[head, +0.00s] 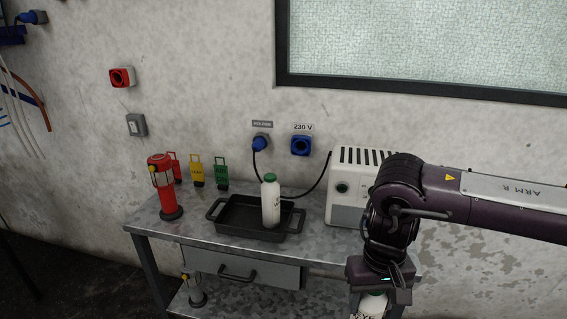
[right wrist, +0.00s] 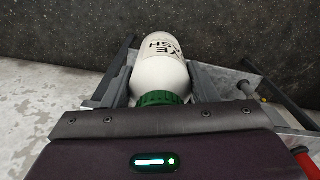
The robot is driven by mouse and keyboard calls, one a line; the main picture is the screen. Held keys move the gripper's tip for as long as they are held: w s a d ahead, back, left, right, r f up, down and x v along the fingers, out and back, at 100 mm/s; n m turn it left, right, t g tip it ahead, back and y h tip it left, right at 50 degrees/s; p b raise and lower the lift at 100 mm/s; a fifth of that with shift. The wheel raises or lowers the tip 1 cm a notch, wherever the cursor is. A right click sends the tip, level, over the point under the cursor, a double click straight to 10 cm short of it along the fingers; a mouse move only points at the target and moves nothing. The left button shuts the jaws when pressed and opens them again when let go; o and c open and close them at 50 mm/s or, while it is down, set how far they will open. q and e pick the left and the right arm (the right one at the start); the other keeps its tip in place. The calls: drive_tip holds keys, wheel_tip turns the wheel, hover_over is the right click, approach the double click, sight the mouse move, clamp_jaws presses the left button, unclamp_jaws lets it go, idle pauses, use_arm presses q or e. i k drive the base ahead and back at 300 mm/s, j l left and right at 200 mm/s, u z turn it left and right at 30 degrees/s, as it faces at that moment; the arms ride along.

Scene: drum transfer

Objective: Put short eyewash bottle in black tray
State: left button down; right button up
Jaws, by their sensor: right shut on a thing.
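A white eyewash bottle (head: 371,306) with a green cap is held by my right gripper (head: 378,290) at the bottom edge of the head view. In the right wrist view the same bottle (right wrist: 158,72) lies between the two fingers, with its green cap towards the palm and "EYE WASH" lettering on its side. The black tray (head: 226,228) is on the metal bench, to the left of and above my right gripper in the picture. Another white bottle (head: 270,203) with a green cap stands upright in the tray. My left gripper does not show.
The metal bench (head: 190,232) has a drawer and lower shelf. A grey object (head: 194,291) with a yellow part stands on the lower shelf.

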sight(241, 219)
drive_tip(key=i+j+u, duration=0.1)
drive_tip(key=i+j, duration=0.8)
drive_tip(key=j, duration=0.1)
